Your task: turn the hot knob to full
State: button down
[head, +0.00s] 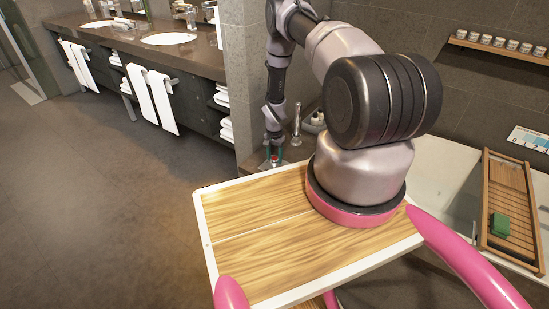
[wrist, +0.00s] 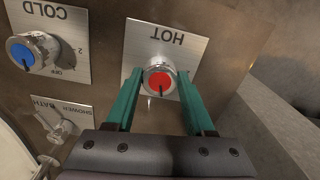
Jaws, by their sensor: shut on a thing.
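The hot knob (wrist: 160,80) has a red face and a silver rim, on a metal plate marked HOT that appears upside down in the wrist view. A dark pointer mark shows on its red face, toward the bottom of the picture. My gripper (wrist: 160,84) has its two green fingers on either side of the knob and is shut on it. In the head view my gripper (head: 274,153) reaches down to the counter beyond the wooden board, with the red knob (head: 274,160) small between its fingers.
The cold knob (wrist: 34,52), with a blue face, is left of the hot plate. A shower/bath lever (wrist: 52,125) sits below it. The bathtub (head: 440,165) is at the right, with a wooden rack (head: 508,205) holding a green block (head: 500,225) across it.

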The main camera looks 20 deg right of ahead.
aim_at(275, 158)
jog(key=n, duration=1.4)
dwell(0.5)
jog(key=shift+c, duration=1.3)
grip_release()
notch_tip(275, 158, up, 11)
